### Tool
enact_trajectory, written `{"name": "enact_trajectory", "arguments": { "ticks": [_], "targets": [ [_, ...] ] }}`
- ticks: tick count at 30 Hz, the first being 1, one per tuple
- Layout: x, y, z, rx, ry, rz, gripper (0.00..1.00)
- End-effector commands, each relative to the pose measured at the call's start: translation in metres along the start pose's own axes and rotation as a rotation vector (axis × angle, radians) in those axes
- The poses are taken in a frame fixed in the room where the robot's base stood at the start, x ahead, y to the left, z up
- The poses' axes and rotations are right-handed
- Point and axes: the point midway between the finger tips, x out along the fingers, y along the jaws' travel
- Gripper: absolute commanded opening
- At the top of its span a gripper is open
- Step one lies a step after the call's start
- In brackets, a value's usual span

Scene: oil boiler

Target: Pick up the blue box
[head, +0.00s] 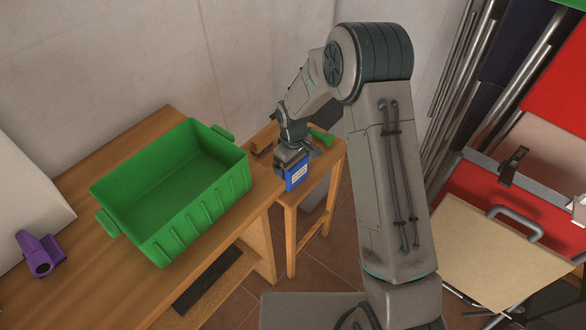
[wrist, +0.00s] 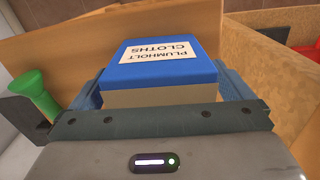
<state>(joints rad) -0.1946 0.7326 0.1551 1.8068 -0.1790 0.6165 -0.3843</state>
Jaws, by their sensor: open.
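The blue box (head: 297,174) stands at the near left part of a small wooden stool, close to the workbench. In the wrist view the blue box (wrist: 160,65) has a white label reading "PLUMHOLT CLOTHS" and a tan lower part. My gripper (head: 292,160) is directly above and around the box. In the wrist view my gripper (wrist: 162,90) has one finger on each side of the box. The jaws are open. Whether the fingers touch the box cannot be told, and its lower part is hidden.
A green crate (head: 118,190) stands on the wooden workbench (head: 85,285), left of the stool (head: 318,195). A green funnel-like object (head: 321,136) is behind the box. A purple object (head: 40,254) lies at the bench's left. A red cart (head: 480,195) stands at right.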

Motion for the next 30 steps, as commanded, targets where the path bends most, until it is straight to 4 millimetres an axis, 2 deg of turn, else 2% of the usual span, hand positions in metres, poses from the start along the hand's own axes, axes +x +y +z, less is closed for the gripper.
{"name": "enact_trajectory", "arguments": {
  "ticks": [8,12,13,23,30],
  "targets": [
    [0.004,0.0,0.0,0.001,0.0,0.001,1.0],
    [0.004,0.0,0.0,0.001,0.0,0.001,0.61],
    [0.004,0.0,0.0,0.001,0.0,0.001,0.55],
    [0.002,0.001,0.0,0.001,0.001,0.001,0.56],
    [-0.018,0.001,-0.001,0.002,0.004,0.003,0.56]
  ]
}}
